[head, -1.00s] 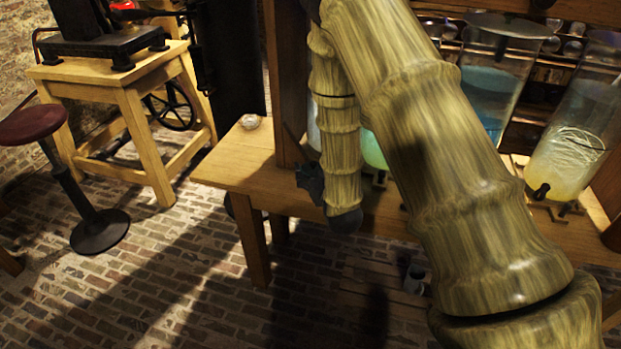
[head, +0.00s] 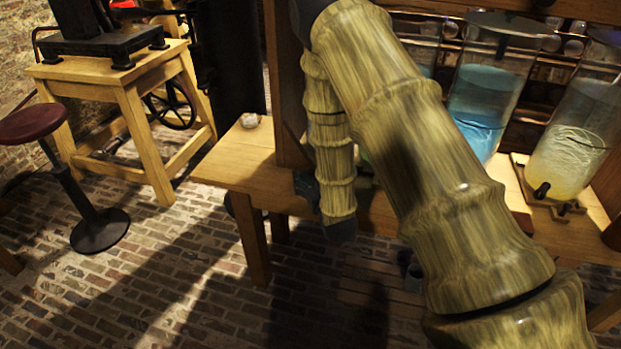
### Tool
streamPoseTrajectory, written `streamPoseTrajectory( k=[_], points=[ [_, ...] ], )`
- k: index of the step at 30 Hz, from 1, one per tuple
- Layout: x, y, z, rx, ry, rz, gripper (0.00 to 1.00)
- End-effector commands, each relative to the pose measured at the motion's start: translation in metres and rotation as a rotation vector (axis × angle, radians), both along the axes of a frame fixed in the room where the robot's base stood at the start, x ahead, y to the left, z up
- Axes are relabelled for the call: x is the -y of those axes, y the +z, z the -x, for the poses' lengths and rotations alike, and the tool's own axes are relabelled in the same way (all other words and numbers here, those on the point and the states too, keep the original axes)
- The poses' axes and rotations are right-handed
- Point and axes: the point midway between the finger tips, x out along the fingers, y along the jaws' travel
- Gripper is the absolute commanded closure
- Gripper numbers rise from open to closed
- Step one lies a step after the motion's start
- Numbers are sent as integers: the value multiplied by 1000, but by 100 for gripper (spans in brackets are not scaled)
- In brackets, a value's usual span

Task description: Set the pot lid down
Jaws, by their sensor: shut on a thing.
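My gripper (head: 305,187) shows only as a small dark angular part beside the lower end of my forearm, in front of the wooden bench (head: 225,171). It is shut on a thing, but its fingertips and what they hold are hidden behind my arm. No pot lid can be made out in the head view.
Glass jars with blue liquid (head: 482,105) and yellowish liquid (head: 568,145) stand on the bench at the right. A small pale object (head: 250,120) lies near the bench's left end. A wooden post (head: 285,85) rises beside my arm. A stool (head: 97,228) stands left.

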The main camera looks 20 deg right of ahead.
Motion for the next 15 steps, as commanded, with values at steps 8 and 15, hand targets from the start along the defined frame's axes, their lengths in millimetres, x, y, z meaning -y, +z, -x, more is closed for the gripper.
streamPoseTrajectory(
  k=[8,15],
  points=[
    [0,-7,0,0,0,0,56],
    [0,-8,0,-2,0,0,12]
  ],
)
